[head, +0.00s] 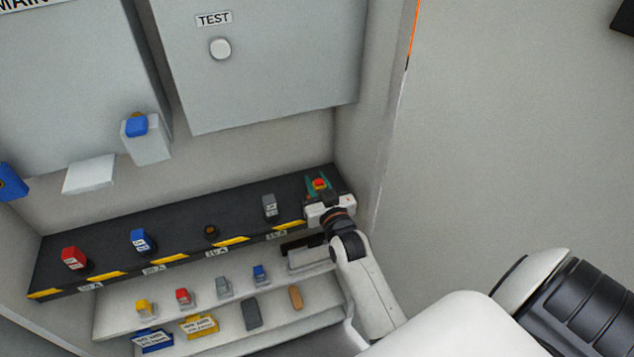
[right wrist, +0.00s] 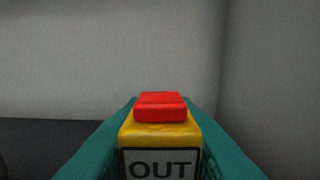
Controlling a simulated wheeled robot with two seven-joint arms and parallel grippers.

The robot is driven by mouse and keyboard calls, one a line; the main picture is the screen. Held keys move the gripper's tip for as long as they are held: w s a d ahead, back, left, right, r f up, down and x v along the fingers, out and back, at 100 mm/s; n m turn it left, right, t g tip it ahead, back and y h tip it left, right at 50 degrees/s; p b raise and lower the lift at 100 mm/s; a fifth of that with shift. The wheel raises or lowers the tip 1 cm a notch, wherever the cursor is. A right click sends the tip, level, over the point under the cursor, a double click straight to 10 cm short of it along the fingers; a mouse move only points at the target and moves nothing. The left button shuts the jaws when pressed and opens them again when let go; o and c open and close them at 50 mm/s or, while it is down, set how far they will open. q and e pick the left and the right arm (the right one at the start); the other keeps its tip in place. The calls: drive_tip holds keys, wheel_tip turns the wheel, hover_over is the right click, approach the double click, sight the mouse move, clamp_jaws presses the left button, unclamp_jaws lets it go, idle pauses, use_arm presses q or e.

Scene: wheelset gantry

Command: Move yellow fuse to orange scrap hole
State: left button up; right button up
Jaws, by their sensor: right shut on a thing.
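My right gripper (head: 319,188) has teal fingers and is shut on the yellow fuse (right wrist: 160,140), which has a red cap and a label reading OUT. The fuse also shows small in the head view (head: 320,183), at the right end of the black ledge, beside the grey fuse. I cannot tell if it touches the ledge. No orange scrap hole is clearly recognizable; a small dark round socket with an orange tint (head: 211,231) is in the ledge. My left gripper is not in view.
The black ledge (head: 110,242) holds red (head: 73,258), blue (head: 142,241) and grey (head: 269,206) fuses. Below, a pale shelf (head: 115,322) carries several small fuses. A grey TEST box (head: 270,70) hangs above. The cabinet's side wall (head: 375,130) stands close right of my gripper.

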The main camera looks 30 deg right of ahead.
drive_tip(key=shift+f, duration=0.2)
drive_tip(key=o, duration=1.1)
drive_tip(key=shift+c, duration=0.2)
drive_tip(key=shift+s, duration=0.1)
drive_tip(key=v, duration=1.1)
drive_tip(key=shift+s, duration=0.4)
